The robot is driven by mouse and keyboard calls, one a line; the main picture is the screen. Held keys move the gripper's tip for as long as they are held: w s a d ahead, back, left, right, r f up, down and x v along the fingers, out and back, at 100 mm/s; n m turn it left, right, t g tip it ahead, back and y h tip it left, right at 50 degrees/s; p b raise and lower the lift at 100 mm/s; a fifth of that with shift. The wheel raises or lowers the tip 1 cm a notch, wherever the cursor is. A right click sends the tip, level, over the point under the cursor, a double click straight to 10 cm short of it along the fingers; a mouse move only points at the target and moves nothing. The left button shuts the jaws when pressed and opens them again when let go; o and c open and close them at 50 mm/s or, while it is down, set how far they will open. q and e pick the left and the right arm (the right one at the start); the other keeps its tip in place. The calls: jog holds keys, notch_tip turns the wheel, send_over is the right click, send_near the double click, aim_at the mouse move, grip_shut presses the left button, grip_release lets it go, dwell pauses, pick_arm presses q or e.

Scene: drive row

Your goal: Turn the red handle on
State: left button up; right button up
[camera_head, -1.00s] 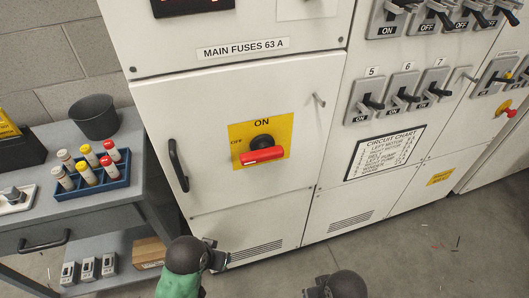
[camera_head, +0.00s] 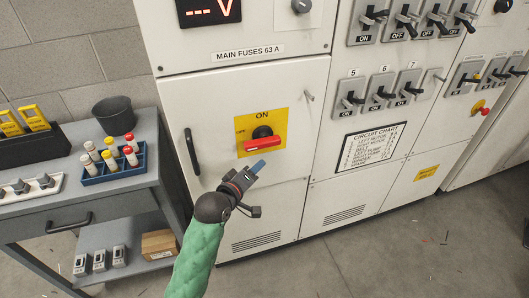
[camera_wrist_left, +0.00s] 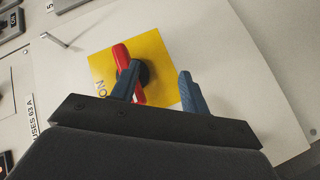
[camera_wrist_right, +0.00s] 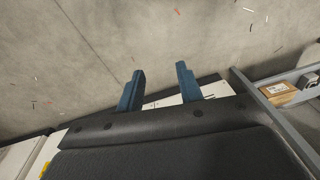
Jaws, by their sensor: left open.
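The red handle (camera_head: 258,145) is a bar lying nearly level across a black hub on a yellow plate (camera_head: 283,118) on the white cabinet door. The plate has ON at its top and a small label at its left. My left gripper (camera_head: 258,167) is just below the handle, open and empty. In the left wrist view the red handle (camera_wrist_left: 121,56) shows beyond the left finger of my left gripper (camera_wrist_left: 160,84), which partly covers it; I cannot tell whether they touch. My right gripper (camera_wrist_right: 160,77) is open and empty, pointing at the floor.
A black door pull (camera_head: 192,151) is left of the plate. Several switches (camera_head: 380,92) are at the right.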

aim_at(263, 146)
pick_arm(q)
jog(key=w+d+r+n+t, duration=0.1)
jog(key=w+n, duration=0.1)
jog(key=w+d+r+n+t+p, duration=0.1)
jog(key=w+n, duration=0.1)
jog(key=w, duration=0.1)
jog(key=w+d+r+n+p, duration=0.1)
jog(key=w+r+n, duration=0.1)
jog(key=shift+w+d+r+t+h, duration=0.1)
jog(key=shift+w+d+t+h, duration=0.1)
jog(key=shift+t+h, duration=0.2)
pick_arm(e)
notch_tip(263, 146, down, 10)
jog(key=s, duration=0.1)
jog(key=shift+d+r+t, duration=0.15)
jog(key=shift+d+t, duration=0.15)
jog(key=shift+d, duration=0.1)
pick_arm(q)
jog(key=shift+c, duration=0.4)
pick_arm(e)
jog(key=shift+s, duration=0.1)
pick_arm(q)
grip_shut()
pick_arm(e)
jog(key=shift+r, duration=0.1)
